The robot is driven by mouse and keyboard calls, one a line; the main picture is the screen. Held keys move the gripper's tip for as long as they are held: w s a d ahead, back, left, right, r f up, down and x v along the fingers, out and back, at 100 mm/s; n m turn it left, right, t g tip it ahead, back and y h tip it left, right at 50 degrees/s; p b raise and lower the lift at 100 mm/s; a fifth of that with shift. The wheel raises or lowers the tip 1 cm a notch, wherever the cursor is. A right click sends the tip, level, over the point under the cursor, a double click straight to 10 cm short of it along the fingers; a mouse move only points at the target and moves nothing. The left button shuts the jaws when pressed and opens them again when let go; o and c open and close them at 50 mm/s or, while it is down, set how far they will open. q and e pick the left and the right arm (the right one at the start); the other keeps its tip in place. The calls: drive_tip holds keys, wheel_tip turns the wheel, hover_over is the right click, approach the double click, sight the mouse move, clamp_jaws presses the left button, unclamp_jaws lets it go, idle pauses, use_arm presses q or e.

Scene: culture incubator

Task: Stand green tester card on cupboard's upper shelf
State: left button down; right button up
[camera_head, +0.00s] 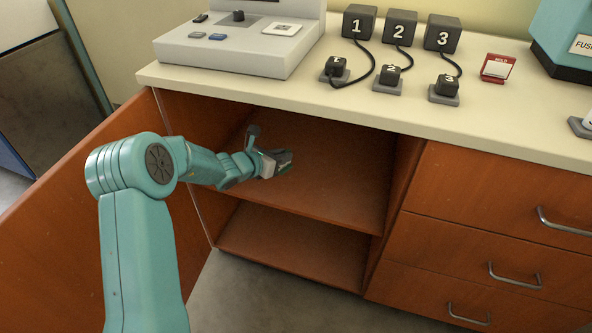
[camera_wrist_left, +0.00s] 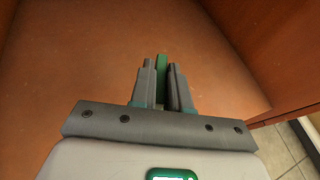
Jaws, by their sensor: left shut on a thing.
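My left gripper (camera_head: 277,164) reaches into the open cupboard, over its upper shelf (camera_head: 335,185). In the left wrist view the two fingers (camera_wrist_left: 161,85) are shut on the green tester card (camera_wrist_left: 162,68), of which only a narrow green edge shows between and beyond them. In the head view the card is small at the fingertips and hard to make out. The upper shelf (camera_wrist_left: 90,60) fills most of the left wrist view and is bare around the card. I cannot tell whether the card touches the shelf. My right gripper is not in view.
The cupboard door (camera_head: 75,215) stands open at the left. A lower shelf (camera_head: 290,250) is empty. Drawers with metal handles (camera_head: 515,275) are at the right. The counter above holds a grey device (camera_head: 235,50), numbered blocks (camera_head: 400,28) and a red-and-white card (camera_head: 497,68).

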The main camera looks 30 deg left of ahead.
use_arm(q)
wheel_tip(320, 180, down, 8)
drive_tip(key=b, duration=0.2)
drive_tip(key=shift+s+f+b, duration=0.15)
drive_tip(key=shift+b, duration=0.25)
drive_tip(key=c, duration=1.1)
unclamp_jaws()
